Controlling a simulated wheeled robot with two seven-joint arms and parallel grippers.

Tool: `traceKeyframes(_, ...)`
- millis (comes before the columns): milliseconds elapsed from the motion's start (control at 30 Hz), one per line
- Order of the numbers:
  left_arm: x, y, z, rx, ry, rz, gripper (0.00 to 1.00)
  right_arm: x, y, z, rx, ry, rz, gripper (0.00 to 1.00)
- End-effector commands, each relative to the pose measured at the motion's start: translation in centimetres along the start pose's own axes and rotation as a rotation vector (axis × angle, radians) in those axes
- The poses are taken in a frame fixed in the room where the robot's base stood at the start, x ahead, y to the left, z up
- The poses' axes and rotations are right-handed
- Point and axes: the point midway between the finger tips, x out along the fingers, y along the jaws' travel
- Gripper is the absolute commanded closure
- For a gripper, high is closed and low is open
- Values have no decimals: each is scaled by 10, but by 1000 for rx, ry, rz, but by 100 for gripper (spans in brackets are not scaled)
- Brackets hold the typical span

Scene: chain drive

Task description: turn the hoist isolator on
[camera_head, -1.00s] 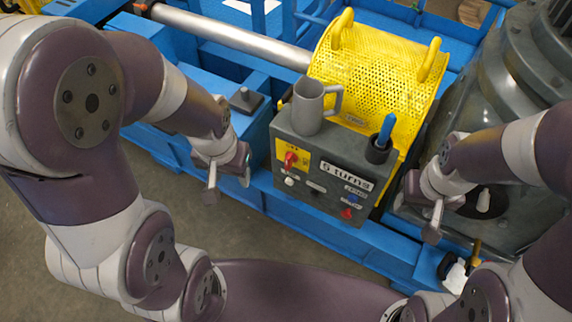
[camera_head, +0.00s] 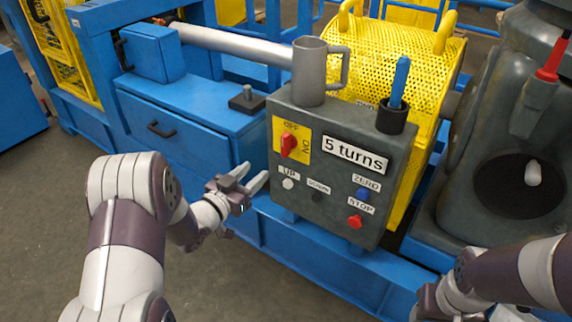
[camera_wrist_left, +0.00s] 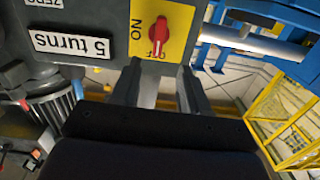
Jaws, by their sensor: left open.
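The hoist isolator is a red rotary knob (camera_head: 288,145) on a yellow plate (camera_head: 304,143) marked OFF and ON, on the front of a grey control box (camera_head: 322,210). In the left wrist view the knob (camera_wrist_left: 159,28) has its white mark towards OFF. My left gripper (camera_head: 251,176) is open and empty, left of the box and a little below the knob, its fingers towards the box. In the left wrist view its fingers (camera_wrist_left: 160,76) are apart, with the plate beyond them. My right gripper (camera_head: 432,302) is low at the right; its fingers do not show clearly.
The box front also carries a white UP button (camera_head: 288,183), a dark DOWN button, a blue ZERO button (camera_head: 362,194) and a red STOP button (camera_head: 355,222). A grey mug (camera_head: 309,75) and a blue-handled tool (camera_head: 399,82) in a black cup stand on top. Floor is clear at left.

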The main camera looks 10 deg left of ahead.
Motion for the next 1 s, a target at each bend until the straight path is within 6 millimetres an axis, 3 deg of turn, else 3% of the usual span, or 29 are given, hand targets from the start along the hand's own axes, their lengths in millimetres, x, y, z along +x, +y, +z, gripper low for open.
traceKeyframes(167,18,4,-8,-15,45,18,55,6,0,1,0,-1,0,49)
traceKeyframes(400,80,6,-8,-15,44,16,55,21,0,3,0,-1,0,49)
traceKeyframes(600,116,5,-11,-16,42,13,55,28,0,4,0,-1,0,49)
traceKeyframes(967,126,4,-14,-17,41,11,55,29,0,4,0,-1,0,49)
traceKeyframes(1000,126,4,-14,-17,41,11,62,29,0,4,0,-1,0,49)
